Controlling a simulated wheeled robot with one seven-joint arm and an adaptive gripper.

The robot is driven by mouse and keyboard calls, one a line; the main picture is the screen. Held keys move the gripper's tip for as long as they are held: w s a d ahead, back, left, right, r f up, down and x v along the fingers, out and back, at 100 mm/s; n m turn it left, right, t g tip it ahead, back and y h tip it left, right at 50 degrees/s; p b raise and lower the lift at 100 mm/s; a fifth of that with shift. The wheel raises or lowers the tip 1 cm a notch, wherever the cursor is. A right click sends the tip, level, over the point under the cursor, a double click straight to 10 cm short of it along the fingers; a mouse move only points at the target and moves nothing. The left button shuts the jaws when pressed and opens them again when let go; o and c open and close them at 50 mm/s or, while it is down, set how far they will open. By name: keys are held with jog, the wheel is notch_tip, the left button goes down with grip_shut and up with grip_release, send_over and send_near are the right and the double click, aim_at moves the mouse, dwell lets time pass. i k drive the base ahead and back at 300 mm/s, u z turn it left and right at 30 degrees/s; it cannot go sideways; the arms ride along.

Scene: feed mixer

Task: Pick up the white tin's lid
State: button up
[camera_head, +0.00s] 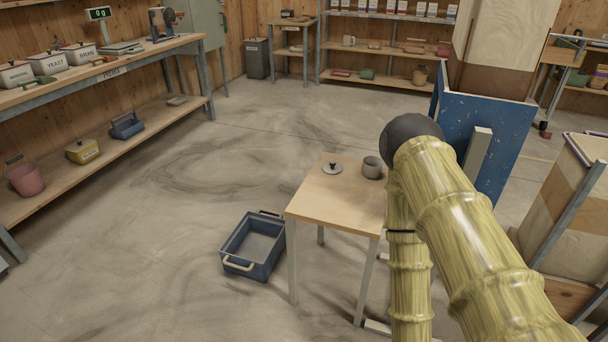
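Three pale, white-looking labelled tins stand in a row on the left workbench: MINERAL (15,75), YEAST (48,66) and BRAN (80,56). Each has a lid with a dark knob on top. I cannot tell which one is the white tin. A loose grey round lid with a dark knob (332,168) lies on the small wooden table (325,203), left of an open grey cup-like tin (372,167). My arm, yellow and ringed, reaches in from the lower right and bends at a dark joint above the table's right side. My gripper does not show.
A blue crate (253,246) sits on the floor left of the small table. A blue speckled panel (486,130) stands behind my arm. The bench's lower shelf holds a pink bucket (27,180) and a yellow box (82,151). The floor between bench and table is clear.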

aim_at(332, 168)
jog(key=z, duration=0.05)
jog(key=k, duration=0.25)
jog(key=u, duration=1.15)
jog(key=i, duration=0.65)
jog(key=z, duration=0.85)
jog(key=i, duration=0.55)
jog(key=z, duration=0.55)
